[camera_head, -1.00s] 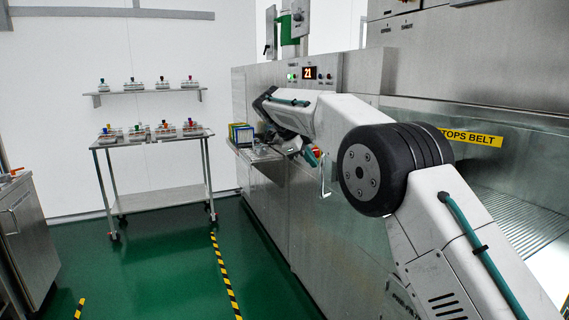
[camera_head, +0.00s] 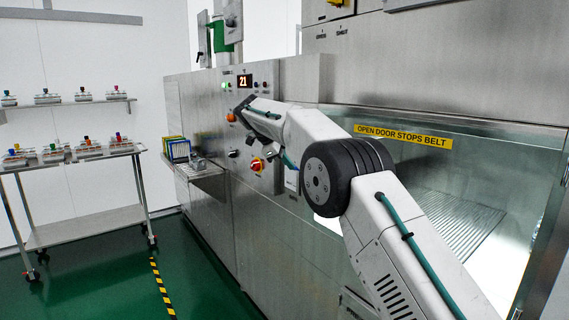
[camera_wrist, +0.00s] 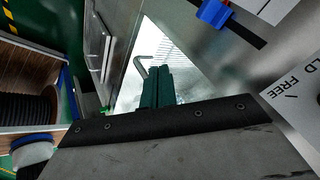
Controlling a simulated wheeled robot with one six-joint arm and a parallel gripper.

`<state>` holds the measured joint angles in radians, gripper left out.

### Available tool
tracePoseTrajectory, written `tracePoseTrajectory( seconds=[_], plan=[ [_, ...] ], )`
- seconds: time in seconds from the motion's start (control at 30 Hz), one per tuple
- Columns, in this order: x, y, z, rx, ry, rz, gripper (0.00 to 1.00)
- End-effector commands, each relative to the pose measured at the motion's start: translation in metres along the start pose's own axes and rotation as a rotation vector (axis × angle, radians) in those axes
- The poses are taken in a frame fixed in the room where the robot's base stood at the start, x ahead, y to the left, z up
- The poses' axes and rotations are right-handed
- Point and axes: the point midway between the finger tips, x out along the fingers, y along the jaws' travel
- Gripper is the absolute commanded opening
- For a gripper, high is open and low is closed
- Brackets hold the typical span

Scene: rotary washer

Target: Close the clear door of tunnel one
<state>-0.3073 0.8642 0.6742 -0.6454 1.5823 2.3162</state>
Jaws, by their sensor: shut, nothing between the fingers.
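In the head view, the washer's tunnel opening (camera_head: 455,225) lies at the right, under a yellow label reading "OPEN DOOR STOPS BELT" (camera_head: 403,136). Its lit interior and ribbed belt are exposed. I cannot clearly make out the clear door's pane or its angle; my arm covers part of that area. In the wrist view, a bent metal rod handle (camera_wrist: 142,65) stands just beside the fingertips of my gripper (camera_wrist: 157,72), against a bright opening. My gripper is shut and empty. I cannot tell whether it touches the handle.
A small shelf (camera_head: 200,171) with coloured racks juts out there. A wheeled trolley (camera_head: 85,222) stands at the left. Green floor lies between.

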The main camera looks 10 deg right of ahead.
Motion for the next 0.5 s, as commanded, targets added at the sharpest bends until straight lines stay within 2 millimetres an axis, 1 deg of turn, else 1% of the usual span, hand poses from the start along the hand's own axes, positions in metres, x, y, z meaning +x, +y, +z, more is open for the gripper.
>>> tracePoseTrajectory(
  seconds=[0.27,0.37,0.5],
  plan=[
    [-0.002,0.0,0.001,0.0,-0.001,-0.001,0.0],
    [-0.01,0.0,0.002,-0.001,-0.002,-0.003,0.0],
    [-0.034,0.001,0.003,-0.001,-0.003,-0.004,0.0]
  ],
)
